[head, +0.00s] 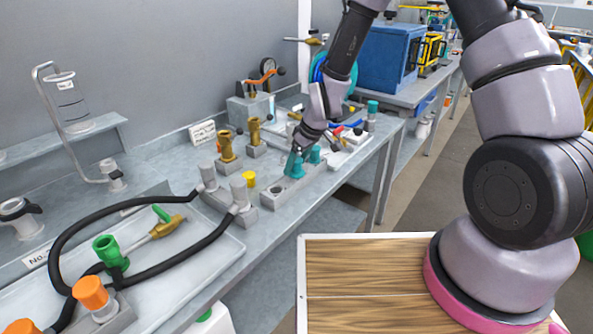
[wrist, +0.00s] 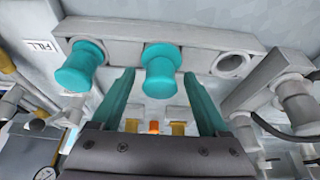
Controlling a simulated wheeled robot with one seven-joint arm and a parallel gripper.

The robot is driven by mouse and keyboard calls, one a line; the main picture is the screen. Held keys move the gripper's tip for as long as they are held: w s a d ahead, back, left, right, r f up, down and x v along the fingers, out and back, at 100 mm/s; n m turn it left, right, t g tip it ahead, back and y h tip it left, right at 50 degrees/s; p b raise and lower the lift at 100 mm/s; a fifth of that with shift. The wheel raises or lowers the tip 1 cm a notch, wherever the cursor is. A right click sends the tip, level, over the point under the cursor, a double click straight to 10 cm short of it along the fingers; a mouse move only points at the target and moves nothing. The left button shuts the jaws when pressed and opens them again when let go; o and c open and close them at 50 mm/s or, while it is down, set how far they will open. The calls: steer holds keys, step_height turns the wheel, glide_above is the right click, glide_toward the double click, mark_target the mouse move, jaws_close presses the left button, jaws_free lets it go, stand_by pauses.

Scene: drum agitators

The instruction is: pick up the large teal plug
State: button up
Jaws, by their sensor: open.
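Two teal plugs stand in a grey block (wrist: 205,57). In the wrist view one plug (wrist: 162,72) is in the middle, and the other plug (wrist: 80,68) is to its left; I cannot tell for sure which is larger. My gripper (wrist: 159,78) is open, with one teal finger on each side of the middle plug and no clear contact. In the head view the nearer plug (head: 294,166) and farther plug (head: 315,154) are partly hidden by my gripper (head: 299,153), which points down over the block.
An empty round hole (wrist: 233,65) is right of the middle plug. Grey fittings with a black hose (head: 150,200) stand near the block. Brass fittings (head: 226,146) and a small yellow plug (head: 249,179) are behind and left. A tray (head: 200,265) lies at lower left.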

jaws_close()
step_height(320, 180, up, 10)
steer(key=shift+r, duration=0.1)
stand_by(0.5)
